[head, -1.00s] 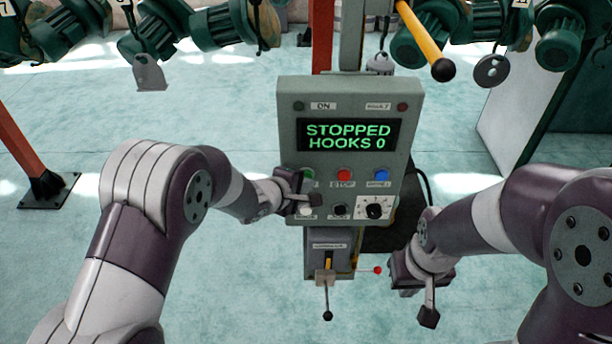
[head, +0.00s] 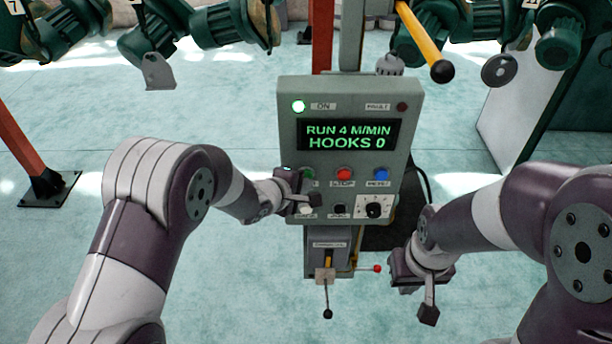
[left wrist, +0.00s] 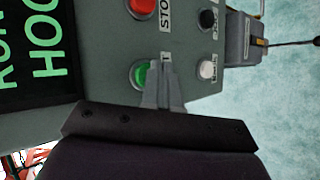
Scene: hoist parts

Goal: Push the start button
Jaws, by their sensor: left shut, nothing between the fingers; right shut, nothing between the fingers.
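The grey control box (head: 288,140) stands in the middle of the head view. Its display (head: 349,135) reads "RUN 4 M/MIN HOOKS 0" and the ON lamp (head: 299,106) is lit green. The green start button (left wrist: 142,73) shows in the left wrist view, partly covered by my fingers; in the head view my gripper hides most of it. My left gripper (head: 312,190) is shut and empty, its tips (left wrist: 158,68) at the green button; I cannot tell whether they touch it. My right gripper (head: 432,300) is shut and empty, low to the right of the box.
A red stop button (head: 344,174) and a blue button (head: 381,174) sit right of the start button. A white button, a black button and a dial (head: 374,207) are below. Green motors (head: 232,27) hang above; a yellow lever (head: 425,42) is at upper right.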

